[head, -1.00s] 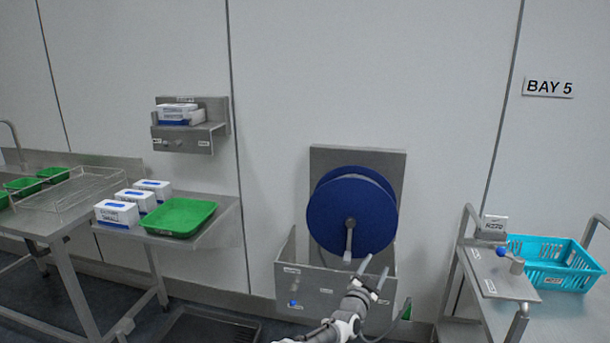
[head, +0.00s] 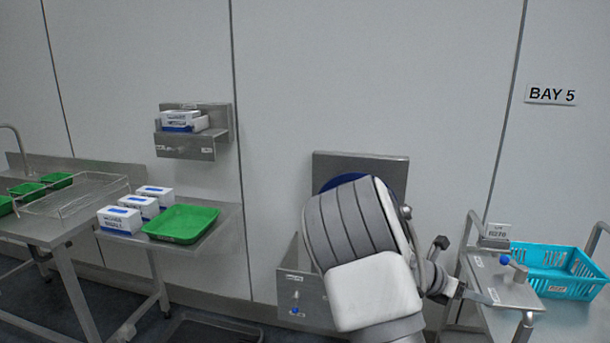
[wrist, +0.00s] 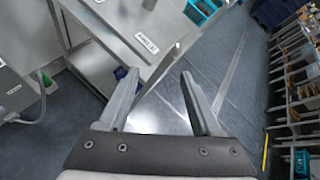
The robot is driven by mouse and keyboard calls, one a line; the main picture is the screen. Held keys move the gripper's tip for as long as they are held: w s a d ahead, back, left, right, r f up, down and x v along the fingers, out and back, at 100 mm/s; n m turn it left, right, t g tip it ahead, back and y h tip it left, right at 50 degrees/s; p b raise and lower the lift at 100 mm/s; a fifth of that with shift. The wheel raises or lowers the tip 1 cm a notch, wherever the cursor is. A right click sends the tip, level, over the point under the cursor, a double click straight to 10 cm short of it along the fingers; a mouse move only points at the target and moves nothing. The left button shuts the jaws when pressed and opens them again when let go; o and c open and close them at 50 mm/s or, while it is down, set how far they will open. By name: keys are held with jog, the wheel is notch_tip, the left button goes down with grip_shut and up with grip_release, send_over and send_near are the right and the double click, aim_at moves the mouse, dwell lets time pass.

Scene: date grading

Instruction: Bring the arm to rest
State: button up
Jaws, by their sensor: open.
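My gripper (wrist: 160,100) shows in the wrist view with its two grey fingers spread apart and nothing between them. Beyond the fingers are the floor and a steel cart. In the head view my arm's grey and white links fill the lower middle and hide most of the blue reel (head: 350,166) on its steel wall mount. My gripper's fingers cannot be made out in the head view.
A steel cart (head: 497,286) with a blue-knobbed lever and a turquoise basket (head: 560,288) stands close right of my arm. A side table holds white boxes (head: 119,221) and a green tray (head: 180,239) rim at left. Shelving (wrist: 300,85) stands right in the wrist view.

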jog(key=s+a+r+m+t+y, duration=0.1)
jog(key=s+a+r+m+y, duration=0.5)
jog(key=s+a+m, duration=0.5)
jog(key=s+a+r+m+t+y, duration=0.2)
jog(key=s+a+r+m+y, duration=0.4)
jog(key=s+a+m, duration=0.6)
jog(key=s+r+m, duration=0.1)
jog(key=s+r, duration=0.1)
jog(key=s, duration=0.2)
jog(key=shift+s+a+r+t, duration=0.2)
jog(key=shift+a+r+t, duration=0.05)
jog(key=shift+a+t, duration=0.05)
jog(key=shift+o, duration=0.2)
